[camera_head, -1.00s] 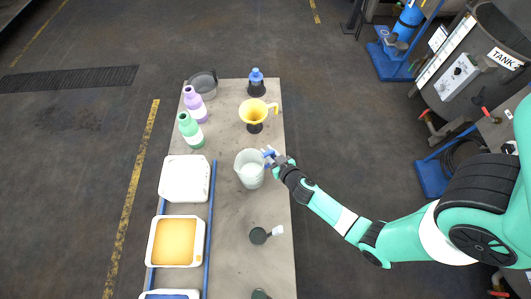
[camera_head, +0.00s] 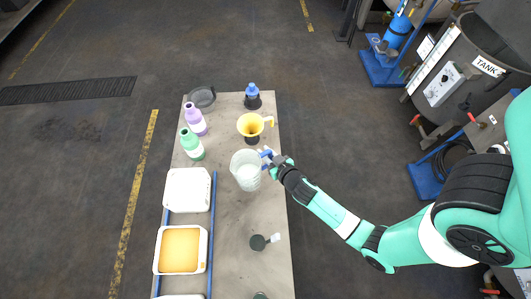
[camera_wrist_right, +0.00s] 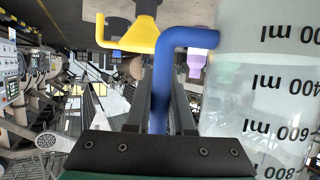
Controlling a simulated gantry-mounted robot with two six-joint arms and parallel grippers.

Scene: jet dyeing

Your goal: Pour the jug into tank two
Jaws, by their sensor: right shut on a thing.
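The clear jug (camera_head: 246,172) with a blue handle (camera_head: 268,155) is in the middle of the head view, over the narrow table. My right gripper (camera_head: 274,161) is shut on that handle, at the jug's right side. In the right wrist view the blue handle (camera_wrist_right: 165,85) runs between my fingers, and the jug wall (camera_wrist_right: 265,95) shows inverted ml marks. What the jug holds is hard to tell. A dark tank (camera_head: 465,60) stands at the upper right, its label reading "TANK"; its number is not legible. My left gripper is not in view.
The table (camera_head: 235,225) bears a yellow funnel (camera_head: 250,125), a green bottle (camera_head: 192,144), a purple bottle (camera_head: 195,119), a blue-capped bottle (camera_head: 252,92) and white trays (camera_head: 187,190). A blue gas cylinder (camera_head: 398,24) stands left of the tank. Floor between table and tank is open.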

